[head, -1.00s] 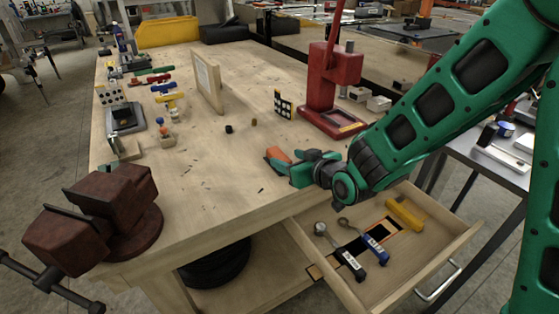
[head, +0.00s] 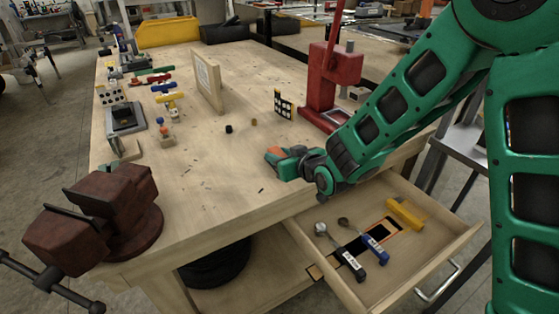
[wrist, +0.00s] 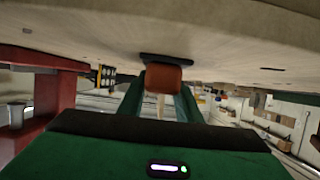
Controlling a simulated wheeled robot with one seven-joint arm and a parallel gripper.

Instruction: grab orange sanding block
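The orange sanding block (head: 275,150) sits on the wooden workbench near its front right, at the end of my gripper (head: 281,162). In the wrist view, the orange block (wrist: 163,77) with a dark base lies between the two green fingers of my gripper (wrist: 161,92), one on each side. The picture is turned over there, with the bench top above. The fingers look close to the block's sides. I cannot tell whether they press on it. Part of the block is hidden by the gripper in the head view.
A red arbor press (head: 334,78) stands behind my arm. A rusty vise (head: 105,218) is at front left. The bench left of my gripper is mostly clear.

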